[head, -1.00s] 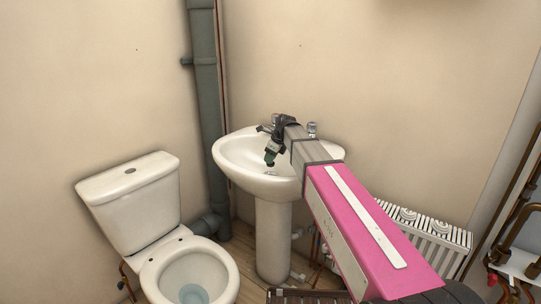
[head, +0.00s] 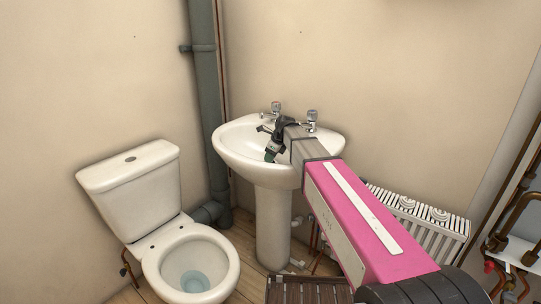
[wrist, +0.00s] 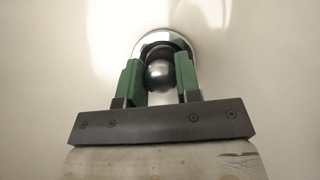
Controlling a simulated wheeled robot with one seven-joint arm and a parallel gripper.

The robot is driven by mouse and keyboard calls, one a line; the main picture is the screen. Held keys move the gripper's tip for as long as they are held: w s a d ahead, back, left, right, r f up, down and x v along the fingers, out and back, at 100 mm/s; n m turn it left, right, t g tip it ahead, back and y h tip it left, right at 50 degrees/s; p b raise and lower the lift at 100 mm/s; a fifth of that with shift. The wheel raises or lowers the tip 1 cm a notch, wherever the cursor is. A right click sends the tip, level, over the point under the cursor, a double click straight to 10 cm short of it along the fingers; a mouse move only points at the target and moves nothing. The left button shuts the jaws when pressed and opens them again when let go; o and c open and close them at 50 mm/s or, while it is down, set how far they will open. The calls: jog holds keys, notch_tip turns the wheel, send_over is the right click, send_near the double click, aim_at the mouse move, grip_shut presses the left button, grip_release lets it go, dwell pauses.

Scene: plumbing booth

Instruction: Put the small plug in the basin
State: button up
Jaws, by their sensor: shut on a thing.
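The white basin (head: 229,151) stands on a pedestal in the middle of the head view. My gripper (head: 270,156) is inside its bowl, pointing down. In the wrist view, the green fingers of my gripper (wrist: 159,78) are shut on a small, shiny, rounded metal plug (wrist: 159,75). A bright chrome ring, seemingly the basin's drain (wrist: 144,45), shows just beyond the plug and fingertips. The plug appears roughly in line with this ring, with a dark band between them. I cannot tell whether the plug touches it. In the head view the plug is hidden.
Two taps, one left (head: 276,108) and one right (head: 312,119), stand at the basin's back, close to my wrist. A toilet (head: 135,190) is at the left, a grey pipe (head: 203,90) behind. A radiator (head: 425,220) and copper pipes (head: 520,205) are at the right.

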jog(key=o, duration=1)
jog(key=v, duration=1)
jog(key=shift+r, duration=0.4)
jog(key=shift+d, duration=0.1)
jog(key=shift+s, duration=0.1)
